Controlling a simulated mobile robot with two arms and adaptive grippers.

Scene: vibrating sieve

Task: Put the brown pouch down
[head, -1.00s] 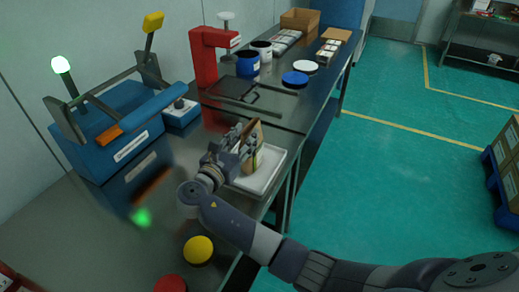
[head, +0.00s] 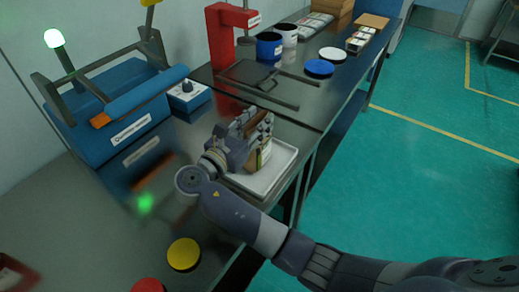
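The brown pouch (head: 263,158) is upright, with a pale label on its visible face. It is over the white tray (head: 284,168) on the metal bench; I cannot tell whether its bottom touches the tray. My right gripper (head: 256,127) is at the pouch's upper part, with dark fingers on both sides of it, and looks shut on it. The gripper hides much of the pouch's left side. My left gripper is not in view.
The blue sieve machine (head: 125,140) with a lit green lamp stands left. A red stand (head: 222,45), a dark flat frame (head: 250,76) and a blue disc (head: 319,68) are behind the tray. Yellow (head: 184,254) and red (head: 148,286) buttons are in front.

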